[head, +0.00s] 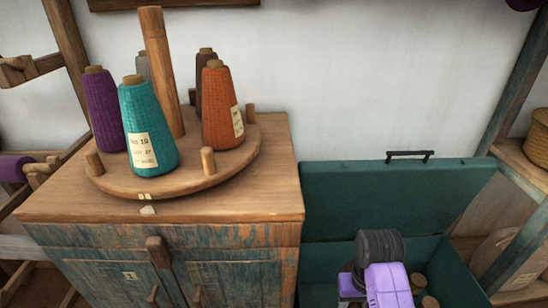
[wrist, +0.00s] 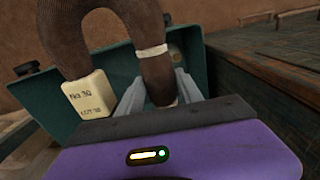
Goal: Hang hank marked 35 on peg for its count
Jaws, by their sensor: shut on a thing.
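In the wrist view my gripper (wrist: 160,88) is shut on a brown hank (wrist: 155,72), with one pale finger on each side of its hanging strand. The hank loops up past the top of the picture and has a whitish tie around it. A cream tag (wrist: 89,97) hangs at its left and seems to read "No 30", with a lot line too small to read surely. In the head view my purple and black wrist is low at the right, over the green case; the fingers and hank are hidden there. I cannot make out a count-marked peg.
An open green case (head: 385,195) stands right of a worn wooden cabinet (head: 170,205). On the cabinet a round wooden stand (head: 215,172) carries several yarn cones, including a teal one (head: 147,120) and an orange one (head: 220,105), with short pegs. Shelves (head: 520,160) stand at the right.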

